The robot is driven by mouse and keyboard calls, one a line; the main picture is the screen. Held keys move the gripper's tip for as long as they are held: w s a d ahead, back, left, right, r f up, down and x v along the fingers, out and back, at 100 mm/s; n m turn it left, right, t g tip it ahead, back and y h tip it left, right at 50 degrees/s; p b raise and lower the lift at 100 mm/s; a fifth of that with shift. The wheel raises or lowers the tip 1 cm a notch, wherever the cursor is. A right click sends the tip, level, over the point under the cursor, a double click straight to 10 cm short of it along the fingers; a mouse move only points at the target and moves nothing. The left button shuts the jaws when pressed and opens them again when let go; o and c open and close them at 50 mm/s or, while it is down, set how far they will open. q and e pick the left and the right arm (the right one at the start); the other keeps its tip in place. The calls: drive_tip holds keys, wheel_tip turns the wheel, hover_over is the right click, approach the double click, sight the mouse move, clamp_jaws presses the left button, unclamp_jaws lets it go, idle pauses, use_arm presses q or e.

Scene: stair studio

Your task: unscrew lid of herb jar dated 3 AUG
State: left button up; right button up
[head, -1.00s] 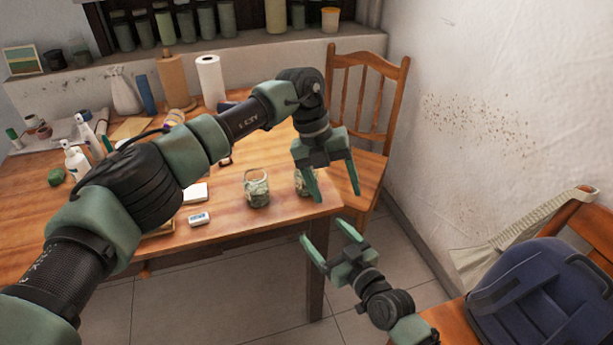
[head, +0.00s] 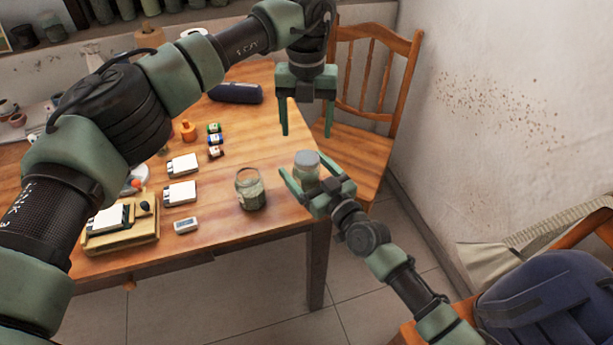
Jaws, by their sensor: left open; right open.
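A glass jar with a grey lid (head: 307,158) stands upright near the table's right corner. My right gripper (head: 301,163) is open, with a finger on either side of this jar; I cannot tell whether they touch it. A second glass jar (head: 250,190) with green herbs inside stands to its left and appears to have no lid. No date can be read on either jar. My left gripper (head: 306,132) is open and empty, pointing down above and behind the lidded jar.
White cards (head: 180,193), a small white device (head: 186,225) and a wooden tray (head: 124,240) lie further left on the table (head: 225,230). A dark case (head: 236,93) lies behind. A wooden chair (head: 352,140) stands close by the right edge.

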use_arm(q)
drive_tip(key=shift+w, duration=0.1)
use_arm(e)
drive_tip(key=shift+w+a, duration=0.3)
drive_tip(key=shift+w, duration=0.25)
drive_tip(key=shift+w+a, duration=0.25)
